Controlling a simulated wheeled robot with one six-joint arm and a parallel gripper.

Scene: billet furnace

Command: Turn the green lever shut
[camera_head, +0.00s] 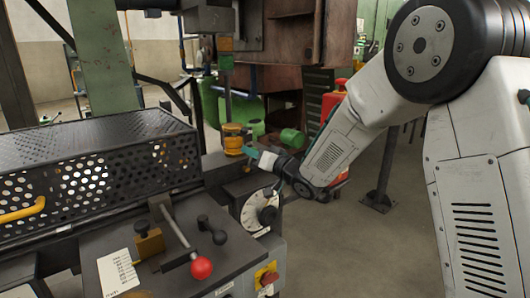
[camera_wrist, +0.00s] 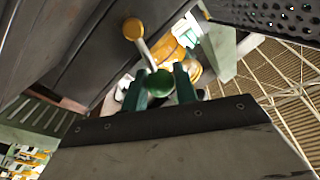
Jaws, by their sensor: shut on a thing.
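The green lever shows in the wrist view as a round green knob (camera_wrist: 159,84) on a pale rod, which runs up to a yellow-orange round end. My gripper (camera_wrist: 162,74) has its two dark green fingers on either side of the knob and is shut on it. In the head view my gripper (camera_head: 254,156) is beside a yellow valve-like fitting (camera_head: 232,140) on the machine. The knob itself is hard to make out there, hidden by the fingers.
A black perforated guard (camera_head: 100,165) stands at the left. A white dial (camera_head: 262,212) lies just below my gripper, and a red-knobbed lever (camera_head: 201,267) is in front. A green cylinder (camera_head: 293,138) and a red object (camera_head: 334,105) are behind.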

